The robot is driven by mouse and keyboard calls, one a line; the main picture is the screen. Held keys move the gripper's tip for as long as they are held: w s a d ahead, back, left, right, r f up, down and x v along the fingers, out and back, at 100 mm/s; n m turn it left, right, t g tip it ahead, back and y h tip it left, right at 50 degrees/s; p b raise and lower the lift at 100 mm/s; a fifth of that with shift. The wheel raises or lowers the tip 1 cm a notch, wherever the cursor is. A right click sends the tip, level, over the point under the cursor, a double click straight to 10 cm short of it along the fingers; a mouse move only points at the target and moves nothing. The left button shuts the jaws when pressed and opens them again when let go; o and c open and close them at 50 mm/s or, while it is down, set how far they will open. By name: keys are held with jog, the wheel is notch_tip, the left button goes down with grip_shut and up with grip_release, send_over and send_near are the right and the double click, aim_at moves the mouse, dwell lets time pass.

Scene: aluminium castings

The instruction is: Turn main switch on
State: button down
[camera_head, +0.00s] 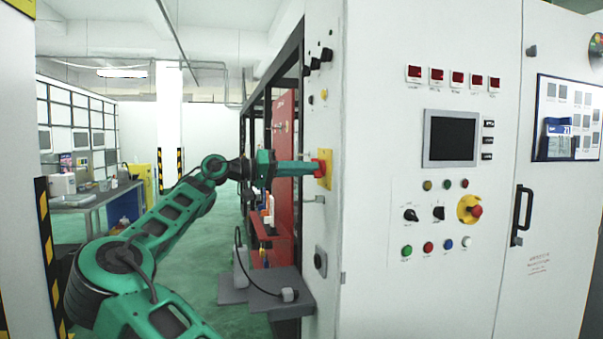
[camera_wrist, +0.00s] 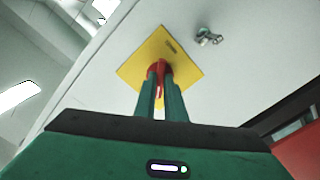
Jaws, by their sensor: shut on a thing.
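The main switch (camera_wrist: 159,66) is a red knob on a yellow square plate (camera_wrist: 132,72), fixed to the side wall of the white cabinet. In the head view the red knob (camera_head: 326,161) and the yellow plate (camera_head: 328,183) show edge-on at the cabinet's left side. My gripper (camera_wrist: 161,80) reaches the plate, its green fingers shut on the red knob from both sides. In the head view my gripper (camera_head: 318,167) points right, level with the knob. The fingers hide part of the knob, and I cannot tell its exact turn angle.
A small metal fitting (camera_wrist: 208,37) sits on the wall beside the plate. The cabinet front has a dark screen (camera_head: 451,138), buttons and a yellow-backed red stop button (camera_head: 469,209). Below the arm are a red stand (camera_head: 270,246) and a grey shelf (camera_head: 275,297). A workbench (camera_head: 95,197) stands far left.

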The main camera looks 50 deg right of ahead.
jog(key=m, duration=0.4)
jog(key=shift+w+f, duration=0.1)
jog(key=shift+f, duration=0.15)
jog(key=shift+w+m, duration=0.1)
jog(key=shift+m, duration=1.6)
jog(key=c, duration=1.8)
grip_release()
jog(key=shift+w+d, duration=0.1)
jog(key=shift+w, duration=0.05)
jog(key=shift+r, duration=0.1)
jog(key=v, duration=1.1)
